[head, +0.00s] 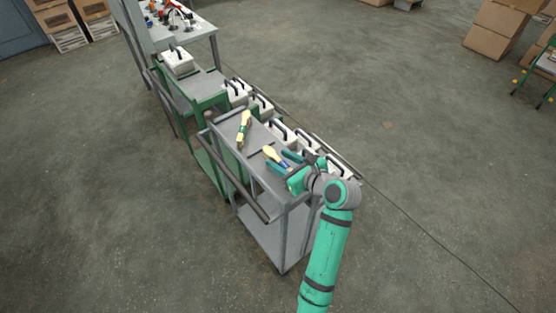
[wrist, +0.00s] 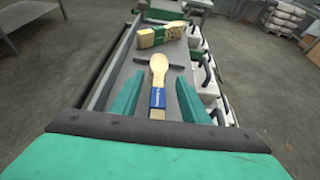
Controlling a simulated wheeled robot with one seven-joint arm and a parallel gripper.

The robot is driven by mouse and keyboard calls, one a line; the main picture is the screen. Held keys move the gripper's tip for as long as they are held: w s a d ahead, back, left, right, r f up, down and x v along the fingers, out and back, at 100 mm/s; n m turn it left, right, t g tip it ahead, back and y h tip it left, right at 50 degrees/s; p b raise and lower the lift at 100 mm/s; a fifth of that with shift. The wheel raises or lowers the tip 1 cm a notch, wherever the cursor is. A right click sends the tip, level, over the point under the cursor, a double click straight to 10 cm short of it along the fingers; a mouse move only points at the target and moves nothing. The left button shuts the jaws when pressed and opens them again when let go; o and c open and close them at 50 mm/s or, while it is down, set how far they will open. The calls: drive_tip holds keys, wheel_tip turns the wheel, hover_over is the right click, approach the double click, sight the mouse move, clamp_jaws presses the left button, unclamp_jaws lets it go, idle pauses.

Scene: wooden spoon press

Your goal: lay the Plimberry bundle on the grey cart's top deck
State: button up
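A wooden spoon bundle with a blue band (wrist: 158,97) lies on the grey cart's top deck (head: 256,168), near its front end; it also shows in the head view (head: 273,156). A second bundle with a green band (head: 244,130) lies farther back on the same deck, and is in the wrist view too (wrist: 160,35). The lettering on the bands is too small to read, so I cannot tell which is Plimberry. My gripper (head: 290,160) is low over the deck. In the wrist view its teal fingers (wrist: 160,100) stand apart, one each side of the blue-banded bundle, with gaps showing.
A dark strip (wrist: 177,65) crosses the deck by the blue-banded bundle's spoon head. White boxes with black handles (head: 280,131) line the cart's right side. A green-framed stand (head: 202,98) adjoins the cart's far end. Open floor (head: 420,150) lies to the right.

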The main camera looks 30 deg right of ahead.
drive_tip(key=shift+r, duration=0.1)
drive_tip(key=shift+s+r, duration=0.1)
drive_tip(key=shift+s, duration=0.1)
drive_tip(key=v, duration=1.1)
drive_tip(key=shift+s, duration=0.1)
drive_tip(key=shift+a, duration=0.1)
drive_tip(key=shift+s, duration=0.1)
drive_tip(key=shift+s, duration=0.1)
